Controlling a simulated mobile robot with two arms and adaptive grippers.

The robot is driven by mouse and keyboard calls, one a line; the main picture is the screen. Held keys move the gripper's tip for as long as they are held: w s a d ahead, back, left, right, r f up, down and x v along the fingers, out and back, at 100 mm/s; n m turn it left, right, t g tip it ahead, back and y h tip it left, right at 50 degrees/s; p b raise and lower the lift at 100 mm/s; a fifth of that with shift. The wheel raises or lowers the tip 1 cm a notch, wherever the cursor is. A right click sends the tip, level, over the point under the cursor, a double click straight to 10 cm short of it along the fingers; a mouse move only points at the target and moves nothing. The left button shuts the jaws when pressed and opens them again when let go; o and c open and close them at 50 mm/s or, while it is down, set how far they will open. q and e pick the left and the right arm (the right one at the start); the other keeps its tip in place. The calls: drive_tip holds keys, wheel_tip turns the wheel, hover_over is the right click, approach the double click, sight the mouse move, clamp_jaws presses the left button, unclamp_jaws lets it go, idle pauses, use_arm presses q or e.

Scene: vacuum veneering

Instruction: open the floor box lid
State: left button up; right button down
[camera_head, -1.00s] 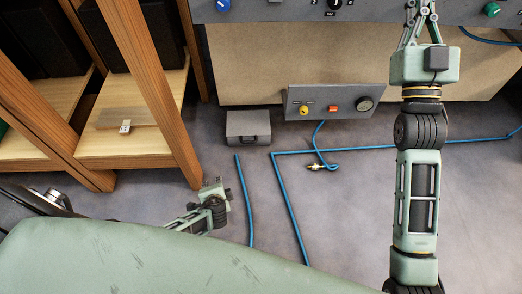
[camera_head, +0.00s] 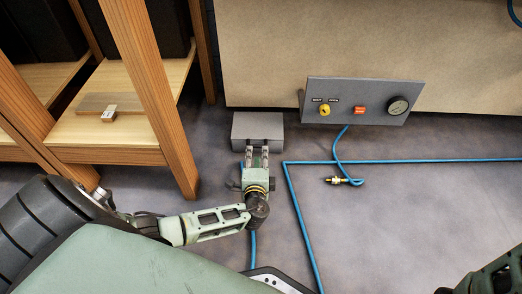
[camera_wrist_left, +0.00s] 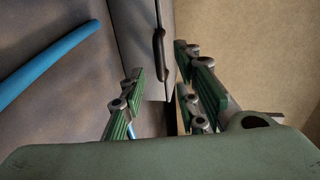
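The grey floor box (camera_head: 258,127) stands on the floor beside the wooden shelf, and its lid looks shut. My left gripper (camera_head: 257,153) is at the near side of the box, pointing at its front. In the left wrist view its two fingers (camera_wrist_left: 162,85) are apart, with the box's dark handle (camera_wrist_left: 161,52) ahead between them. The box's grey face (camera_wrist_left: 135,35) shows there too. I cannot tell whether the fingers touch the handle; nothing is gripped. Part of the box front is hidden behind the fingers in the head view.
The wooden shelf (camera_head: 165,110) stands close to the left. A control panel (camera_head: 360,101) with a yellow knob, red switch and gauge is to the right. A blue hose (camera_head: 400,160) runs over the floor, with a brass fitting (camera_head: 337,180). Floor between is clear.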

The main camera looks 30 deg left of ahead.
sight(258, 146)
use_arm(q)
drive_tip(key=b+x, duration=0.3)
drive_tip(key=x, duration=0.2)
drive_tip(key=shift+w+a+f, duration=0.15)
drive_tip(key=shift+a+f, duration=0.05)
drive_tip(key=shift+f, duration=0.05)
drive_tip(key=shift+w+a, duration=0.3)
drive_tip(key=shift+w, duration=0.2)
drive_tip(key=shift+c, duration=0.5)
drive_tip(key=c, duration=0.6)
clamp_jaws()
drive_tip(key=shift+s+d+f, duration=0.1)
drive_tip(key=shift+f, duration=0.05)
